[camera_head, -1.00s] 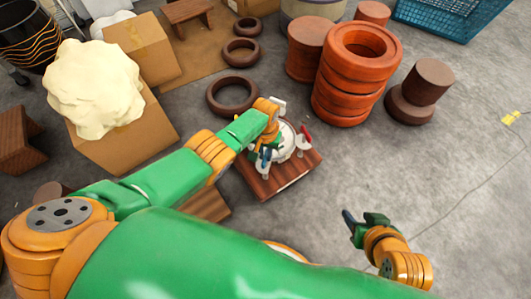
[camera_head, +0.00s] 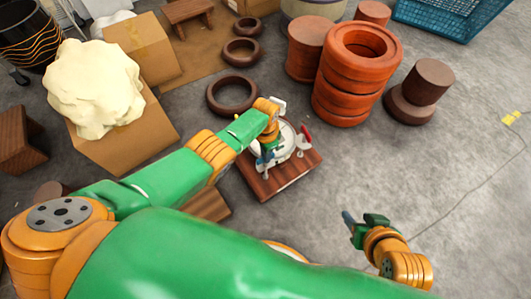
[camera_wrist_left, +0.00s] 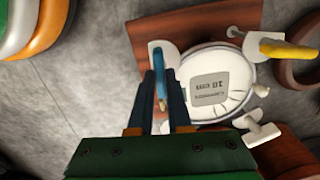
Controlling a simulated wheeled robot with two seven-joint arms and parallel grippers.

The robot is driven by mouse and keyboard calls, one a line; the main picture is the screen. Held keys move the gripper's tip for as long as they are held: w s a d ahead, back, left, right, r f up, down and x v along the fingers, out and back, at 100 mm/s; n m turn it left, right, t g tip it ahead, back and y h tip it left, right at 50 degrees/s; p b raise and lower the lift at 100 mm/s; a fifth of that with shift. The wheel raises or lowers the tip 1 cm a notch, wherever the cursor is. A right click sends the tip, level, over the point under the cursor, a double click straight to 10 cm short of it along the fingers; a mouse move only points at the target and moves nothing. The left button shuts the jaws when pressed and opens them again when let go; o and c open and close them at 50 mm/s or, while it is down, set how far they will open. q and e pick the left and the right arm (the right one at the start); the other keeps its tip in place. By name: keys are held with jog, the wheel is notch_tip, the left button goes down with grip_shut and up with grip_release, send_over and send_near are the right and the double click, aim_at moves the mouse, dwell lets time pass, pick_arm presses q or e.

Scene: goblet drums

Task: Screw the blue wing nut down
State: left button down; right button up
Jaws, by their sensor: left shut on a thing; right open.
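The blue wing nut (camera_wrist_left: 158,62) stands at a white bracket (camera_wrist_left: 164,50) beside the round white drum (camera_wrist_left: 232,72). My left gripper (camera_wrist_left: 161,88) is shut on the blue wing nut, with a finger on either side of it. In the head view my left gripper (camera_head: 266,155) is at the near left side of the drum (camera_head: 287,140), partly hiding it. The drum lies on a brown wooden board (camera_head: 262,187). My right gripper (camera_head: 362,220) is open and empty above the floor, to the lower right of the board.
A red wing piece (camera_head: 305,137) sits at the drum's right side. The wrist view shows a yellow piece (camera_wrist_left: 288,50) and a white piece (camera_wrist_left: 262,132) around the drum. Dark rings (camera_head: 232,95) and stacked orange rings (camera_head: 345,90) stand behind.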

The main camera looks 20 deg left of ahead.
pick_arm(q)
jog(key=shift+m, duration=0.5)
jog(key=c, duration=0.9)
grip_release()
jog(key=shift+o, duration=0.2)
notch_tip(320, 180, up, 3)
jog(key=p, duration=0.3)
notch_tip(320, 180, up, 4)
jog(key=p, duration=0.3)
jog(key=shift+r, duration=0.1)
pick_arm(e)
jog(key=s+d+f+g, duration=0.2)
jog(key=s+f+g, duration=0.2)
jog(key=f, duration=0.9)
jog(key=s, duration=0.3)
jog(key=shift+f+h, duration=0.35)
jog(key=shift+h, duration=0.05)
jog(key=shift+s, duration=0.1)
